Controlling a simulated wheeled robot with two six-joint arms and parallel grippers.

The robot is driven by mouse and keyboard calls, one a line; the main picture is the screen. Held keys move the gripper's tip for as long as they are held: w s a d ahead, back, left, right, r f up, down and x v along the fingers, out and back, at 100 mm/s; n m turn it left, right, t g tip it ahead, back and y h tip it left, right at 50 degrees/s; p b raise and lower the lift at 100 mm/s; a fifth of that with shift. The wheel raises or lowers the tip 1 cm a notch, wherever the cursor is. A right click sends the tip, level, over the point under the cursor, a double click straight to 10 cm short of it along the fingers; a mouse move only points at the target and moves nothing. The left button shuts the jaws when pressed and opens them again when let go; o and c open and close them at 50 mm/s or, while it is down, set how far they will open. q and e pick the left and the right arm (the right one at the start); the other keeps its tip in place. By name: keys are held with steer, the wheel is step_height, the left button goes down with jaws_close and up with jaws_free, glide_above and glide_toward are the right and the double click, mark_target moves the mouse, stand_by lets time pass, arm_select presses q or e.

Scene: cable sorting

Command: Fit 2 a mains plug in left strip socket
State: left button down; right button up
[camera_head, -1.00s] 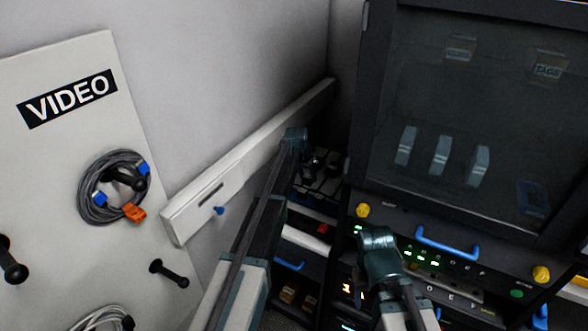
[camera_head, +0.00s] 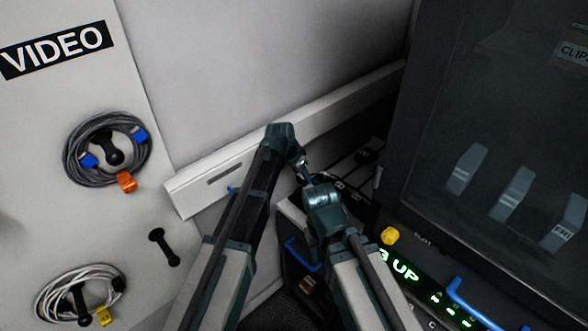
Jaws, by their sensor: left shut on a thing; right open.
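My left gripper (camera_head: 298,160) is in front of the pale wall rail, its wrist bent down to the right. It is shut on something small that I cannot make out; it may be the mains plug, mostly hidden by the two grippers. My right gripper (camera_head: 312,187) is open just below and to the right, very close to the left one. Its fingertips are hard to see. Dark shapes with pale lines (camera_head: 345,172) lie behind the grippers in the corner. I cannot tell whether they are the socket strips; no socket is clear.
A pale rail (camera_head: 205,185) runs along the wall. A dark cabinet (camera_head: 440,110) with a glazed front stands at right, above a panel with a yellow knob (camera_head: 389,235) and blue handle (camera_head: 470,305). The VIDEO board (camera_head: 75,120) at left holds coiled cables on black pegs.

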mark_target(299, 180)
arm_select(q)
steer(key=shift+f+b, duration=2.15)
steer(key=shift+b, duration=0.05)
steer(key=shift+f+b, duration=1.45)
steer(key=shift+f, duration=0.05)
stand_by(1.9)
stand_by(0.3)
jaws_free()
steer(key=shift+r, duration=0.15)
